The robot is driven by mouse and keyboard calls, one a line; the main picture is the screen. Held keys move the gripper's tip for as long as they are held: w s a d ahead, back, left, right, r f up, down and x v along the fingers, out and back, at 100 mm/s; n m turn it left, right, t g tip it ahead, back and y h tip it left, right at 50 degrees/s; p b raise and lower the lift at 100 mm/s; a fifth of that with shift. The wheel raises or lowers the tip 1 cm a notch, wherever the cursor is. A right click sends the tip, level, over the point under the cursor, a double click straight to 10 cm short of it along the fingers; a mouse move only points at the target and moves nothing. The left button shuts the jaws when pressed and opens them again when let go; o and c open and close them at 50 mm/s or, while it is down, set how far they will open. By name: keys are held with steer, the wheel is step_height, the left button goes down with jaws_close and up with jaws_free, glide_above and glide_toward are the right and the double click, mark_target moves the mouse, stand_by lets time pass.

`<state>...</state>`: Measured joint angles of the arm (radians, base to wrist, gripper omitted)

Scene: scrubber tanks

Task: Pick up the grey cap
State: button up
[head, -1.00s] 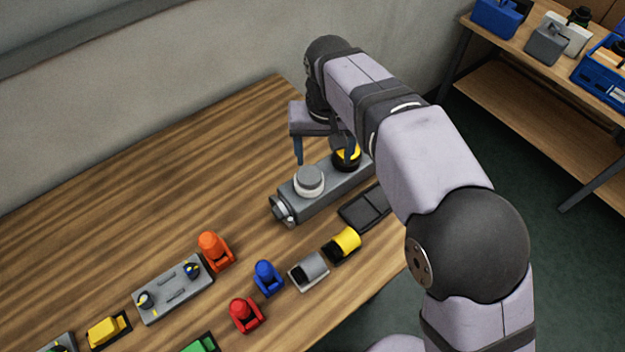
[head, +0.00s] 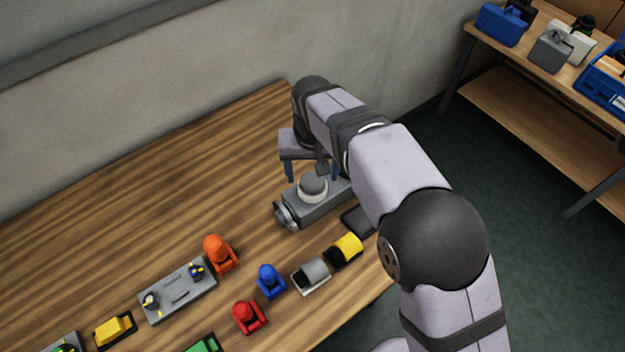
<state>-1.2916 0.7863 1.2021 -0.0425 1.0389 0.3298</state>
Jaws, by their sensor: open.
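The grey cap (head: 313,183) is a round lid on a white neck, on top of the grey tank (head: 320,207) near the table's far right edge. My gripper (head: 311,172) is open with fingers pointing down, just behind and above the cap in the picture. One blue-grey finger shows to the left of the cap and the other to its right. I cannot tell whether they are level with the cap or touch it. My arm hides the right end of the tank.
A dark tray (head: 357,220), a yellow-black piece (head: 345,249), a grey-black piece (head: 311,273), and blue (head: 269,281), red (head: 249,316) and orange (head: 217,251) pieces lie in front. The table's left rear is clear.

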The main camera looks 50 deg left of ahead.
mark_target(313, 181)
steer(key=shift+w+a+f+p, duration=0.1)
steer(key=shift+f+p, duration=0.2)
steer(key=shift+f, duration=1)
steer(key=c, duration=1.3)
steer(key=shift+c, duration=0.2)
steer(key=shift+a+r+b, duration=0.1)
steer(key=shift+r+b, duration=0.2)
steer(key=shift+r, duration=0.25)
step_height(313, 181, up, 9)
steer(key=b, duration=0.2)
steer(key=shift+r+p, duration=1.2)
steer(key=shift+p, duration=0.05)
